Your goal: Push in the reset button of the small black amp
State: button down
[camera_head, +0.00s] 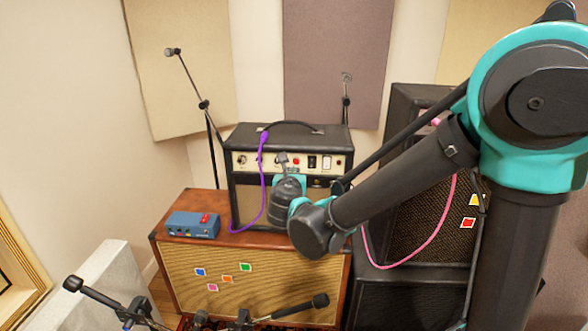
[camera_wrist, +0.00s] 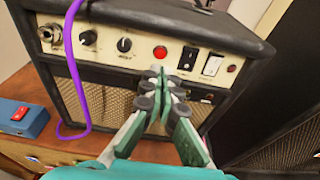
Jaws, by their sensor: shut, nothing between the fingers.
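The small black amp (camera_head: 290,137) stands on top of a brown amp. Its cream control panel shows in the wrist view (camera_wrist: 195,63), with knobs at left, a bright red round light or button (camera_wrist: 160,52), a black switch (camera_wrist: 188,57), a white switch (camera_wrist: 212,65) and a small dark red round button (camera_wrist: 232,69) at the far right. No label reading reset is legible. My gripper (camera_wrist: 163,76) is shut and empty, its tips in front of the panel, just below the bright red round piece. In the head view my gripper (camera_head: 283,160) covers part of the panel; contact cannot be told.
A blue pedal box (camera_head: 193,225) sits on the brown amp (camera_head: 178,262). Dark speaker cabinets (camera_head: 405,245) stand at right with a pink cable (camera_head: 430,240). Microphone stands (camera_head: 205,105) are behind and in front.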

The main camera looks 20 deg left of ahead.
jog(key=shift+v, duration=2.65)
jog(key=shift+d, duration=0.1)
jog(key=w+d+f+m+g+h, duration=0.15)
jog(key=d+f+m, duration=0.35)
jog(key=d, duration=0.5)
jog(key=w+d+f+m+g+h, duration=0.1)
jog(key=d+f+m+g+h, duration=0.15)
jog(key=d+m, duration=0.55)
jog(key=w+d+f+m+g+h, duration=0.1)
jog(key=d+f+m+g+h, duration=0.3)
jog(key=d, duration=0.7)
jog(key=s+d+f+m+g+y, duration=0.1)
jog(key=s+d+f+m, duration=0.3)
jog(key=m, duration=0.6)
jog(key=s+d+f+m+g+y, duration=0.2)
jog(key=s+d+f+m+y, duration=0.1)
jog(key=s+d+m, duration=0.6)
jog(key=s+f+m, duration=0.1)
jog(key=m, duration=0.1)
jog(key=shift+d+f+m, duration=0.2)
jog(key=shift+f+m, duration=0.1)
